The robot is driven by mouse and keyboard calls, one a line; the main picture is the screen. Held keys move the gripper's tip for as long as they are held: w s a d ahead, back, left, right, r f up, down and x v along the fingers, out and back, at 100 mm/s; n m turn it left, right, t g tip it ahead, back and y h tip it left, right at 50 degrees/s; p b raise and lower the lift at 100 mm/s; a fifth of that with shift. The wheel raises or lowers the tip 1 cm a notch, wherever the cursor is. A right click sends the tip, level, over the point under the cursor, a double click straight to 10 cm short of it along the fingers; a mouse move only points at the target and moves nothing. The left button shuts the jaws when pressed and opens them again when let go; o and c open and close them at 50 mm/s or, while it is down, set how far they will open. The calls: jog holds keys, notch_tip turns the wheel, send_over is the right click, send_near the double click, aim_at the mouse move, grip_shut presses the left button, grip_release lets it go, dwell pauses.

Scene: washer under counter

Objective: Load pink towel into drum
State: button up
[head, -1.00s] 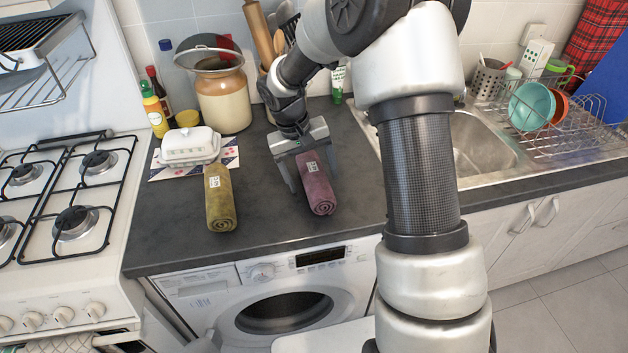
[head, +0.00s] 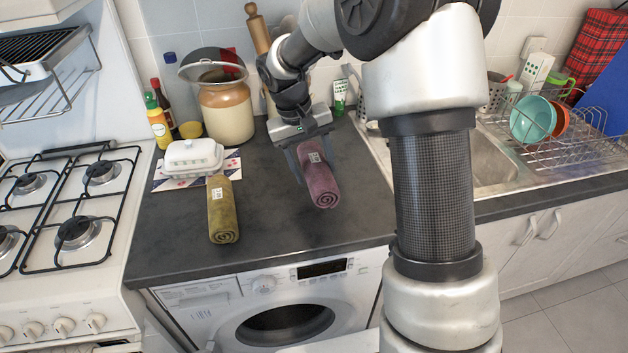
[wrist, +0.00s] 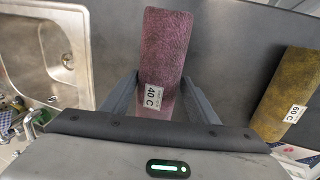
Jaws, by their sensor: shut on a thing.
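The pink towel (head: 322,188), a rolled mauve-pink bundle with a white label, is between the two fingers of my gripper (head: 316,168). My gripper is shut on it, seemingly holding it a little above the counter. In the wrist view the pink towel (wrist: 165,50) lies between the fingers of my gripper (wrist: 160,82), its label reading "40 C". The washer (head: 270,300) stands under the counter, below and in front of the towel. Its round dark front (head: 285,325) shows partly. I cannot tell whether its door is open, and the drum inside is hidden.
An olive towel (head: 222,210) lies on the counter (head: 270,235) to the left, labelled "60 C" in the wrist view. Behind are a butter dish (head: 192,157), a jar (head: 226,112) and bottles. The stove is left, the sink right. The counter's front strip is clear.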

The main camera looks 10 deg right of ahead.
aim_at(321, 184)
jog(key=v, duration=0.3)
jog(key=shift+d+r, duration=0.2)
jog(key=shift+d, duration=0.15)
jog(key=shift+s+r+p, duration=0.1)
jog(key=shift+s+p, duration=0.2)
jog(key=shift+p, duration=0.35)
jog(key=s+f+p, duration=0.1)
jog(key=s+p, duration=0.1)
jog(key=s+f+p, duration=0.1)
jog(key=s+p, duration=0.1)
jog(key=s, duration=0.1)
jog(key=s+f+p, duration=0.1)
jog(key=s+p, duration=0.1)
jog(key=shift+s+d, duration=0.2)
jog(key=shift+s+f, duration=0.1)
jog(key=shift+f, duration=0.05)
jog(key=shift+w+a+f, duration=0.1)
jog(key=shift+w, duration=0.1)
jog(key=w+a+r+n+t+y+b, duration=0.25)
jog(key=w+a+n+b, duration=0.6)
jog(key=w+n, duration=0.45)
jog(key=shift+h, duration=0.35)
jog(key=f, duration=0.6)
jog(key=a+f, duration=0.1)
jog(key=f, duration=0.2)
jog(key=shift+w, duration=0.2)
